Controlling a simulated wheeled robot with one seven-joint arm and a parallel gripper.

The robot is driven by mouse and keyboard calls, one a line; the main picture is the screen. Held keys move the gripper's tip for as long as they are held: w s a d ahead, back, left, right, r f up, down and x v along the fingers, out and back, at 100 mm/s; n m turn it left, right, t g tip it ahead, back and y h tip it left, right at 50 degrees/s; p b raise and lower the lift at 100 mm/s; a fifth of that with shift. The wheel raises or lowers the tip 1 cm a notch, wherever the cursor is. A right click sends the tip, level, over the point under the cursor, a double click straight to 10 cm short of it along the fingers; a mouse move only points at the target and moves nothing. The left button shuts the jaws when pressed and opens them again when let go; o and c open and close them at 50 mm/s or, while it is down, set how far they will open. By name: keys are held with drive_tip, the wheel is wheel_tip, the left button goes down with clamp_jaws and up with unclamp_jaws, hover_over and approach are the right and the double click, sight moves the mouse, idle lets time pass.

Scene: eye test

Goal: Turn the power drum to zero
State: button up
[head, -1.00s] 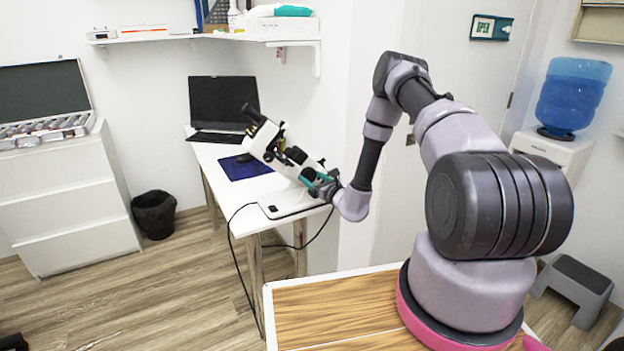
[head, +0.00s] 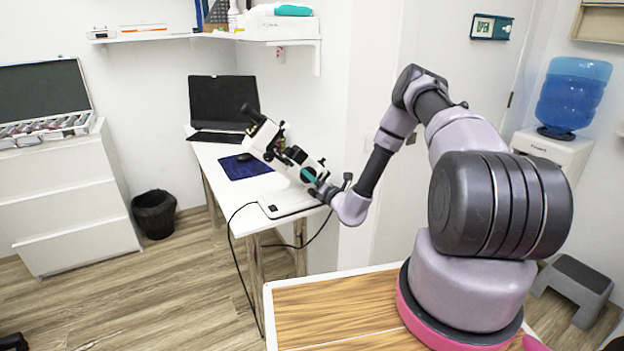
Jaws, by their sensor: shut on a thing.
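The white lensmeter (head: 268,142) stands tilted on the white table, with its black eyepiece up to the left and its base plate (head: 285,203) at the table's front. My gripper (head: 309,176) is at the lensmeter's lower right side, with a teal finger showing. It is shut on a part there, which I take to be the power drum. The drum is mostly hidden by the fingers, and its scale is too small to read.
A dark laptop (head: 222,104) and a blue mat (head: 246,166) with a mouse lie behind the lensmeter. A black cable (head: 236,262) hangs off the table's front. A wall shelf (head: 200,36) is above. A black bin (head: 154,213) stands on the floor at left.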

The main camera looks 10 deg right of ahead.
drive_tip(key=shift+m, duration=0.8)
drive_tip(key=o, duration=1.1)
drive_tip(key=shift+s, duration=0.1)
drive_tip(key=v, duration=1)
drive_tip(key=shift+s, duration=0.3)
drive_tip(key=shift+d, duration=0.1)
